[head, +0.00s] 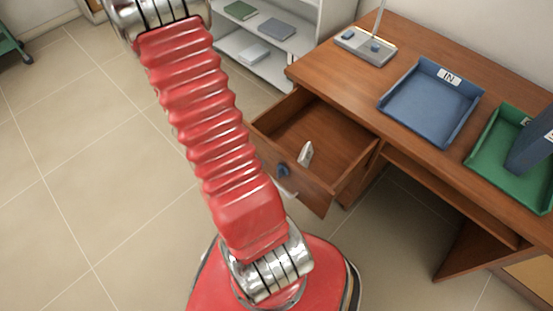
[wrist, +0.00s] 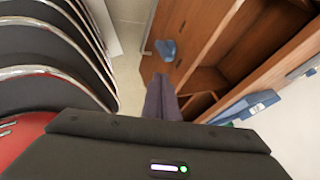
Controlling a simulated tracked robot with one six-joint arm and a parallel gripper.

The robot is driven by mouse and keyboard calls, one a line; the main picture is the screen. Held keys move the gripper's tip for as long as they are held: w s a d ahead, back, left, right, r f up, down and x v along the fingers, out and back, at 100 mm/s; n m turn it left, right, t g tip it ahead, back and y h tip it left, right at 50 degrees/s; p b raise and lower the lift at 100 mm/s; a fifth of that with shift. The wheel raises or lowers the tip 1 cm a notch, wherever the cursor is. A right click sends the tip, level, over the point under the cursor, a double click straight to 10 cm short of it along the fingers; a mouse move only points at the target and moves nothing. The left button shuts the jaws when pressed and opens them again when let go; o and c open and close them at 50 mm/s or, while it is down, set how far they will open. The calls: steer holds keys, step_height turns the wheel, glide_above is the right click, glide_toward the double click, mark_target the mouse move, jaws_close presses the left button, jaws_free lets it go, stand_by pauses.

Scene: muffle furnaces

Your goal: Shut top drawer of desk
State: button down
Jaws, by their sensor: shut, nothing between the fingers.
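The brown wooden desk (head: 420,160) stands at the right in the head view. Its top drawer (head: 318,140) is pulled well out, and its inside shows. A blue knob (head: 282,170) is on the drawer front (head: 300,185). In the wrist view, the blue knob (wrist: 166,48) shows on brown wood just beyond my gripper (wrist: 160,80). My gripper's dark fingers are together and empty, close to the drawer front; I cannot tell whether they touch it. I cannot make out my gripper in the head view, where my red arm covers part of the drawer's left side.
A small pale piece (head: 305,153) shows at the drawer's front; I cannot tell what it is. On the desk are a blue IN tray (head: 432,100), a green tray (head: 490,145) and a lamp base (head: 366,46). A white shelf (head: 300,30) stands behind.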

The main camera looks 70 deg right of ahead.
mark_target(286, 165)
steer(key=shift+s+d+f, duration=1.2)
steer(key=shift+d, duration=0.15)
steer(key=shift+s+d+f, duration=1.2)
steer(key=shift+d, duration=0.15)
